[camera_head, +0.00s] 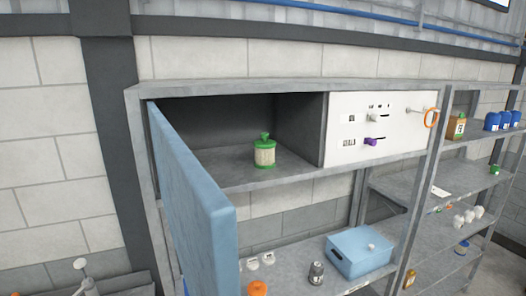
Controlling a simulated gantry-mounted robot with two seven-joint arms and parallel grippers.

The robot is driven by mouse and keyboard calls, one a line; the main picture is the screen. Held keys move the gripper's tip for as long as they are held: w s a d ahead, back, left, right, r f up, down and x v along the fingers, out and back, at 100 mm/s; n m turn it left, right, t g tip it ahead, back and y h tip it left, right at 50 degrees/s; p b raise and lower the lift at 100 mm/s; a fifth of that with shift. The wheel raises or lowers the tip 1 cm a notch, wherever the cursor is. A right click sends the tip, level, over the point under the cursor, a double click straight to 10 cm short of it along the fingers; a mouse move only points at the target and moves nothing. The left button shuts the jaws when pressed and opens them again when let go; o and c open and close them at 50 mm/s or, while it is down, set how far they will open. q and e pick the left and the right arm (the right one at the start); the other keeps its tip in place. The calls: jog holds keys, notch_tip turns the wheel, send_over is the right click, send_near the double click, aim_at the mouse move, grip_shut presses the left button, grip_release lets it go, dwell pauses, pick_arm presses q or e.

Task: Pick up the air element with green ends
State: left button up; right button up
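The air element with green ends (264,154) stands upright in the upper open compartment of the grey shelf unit. Its body is pale, with a green base and a green top with a small knob. It is alone in that compartment and nothing touches it except the shelf beneath. Neither of my grippers is in the head view.
A blue door (196,200) stands swung open at the compartment's left. A white panel (375,126) with a purple tap is to the right. Below are a blue box (360,250), a dark grey container (316,272) and an orange item (257,288). Shelves at right hold blue bottles (498,121).

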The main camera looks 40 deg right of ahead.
dwell(0.3)
pick_arm(q)
jog(key=o, duration=1.2)
jog(key=shift+c, duration=0.2)
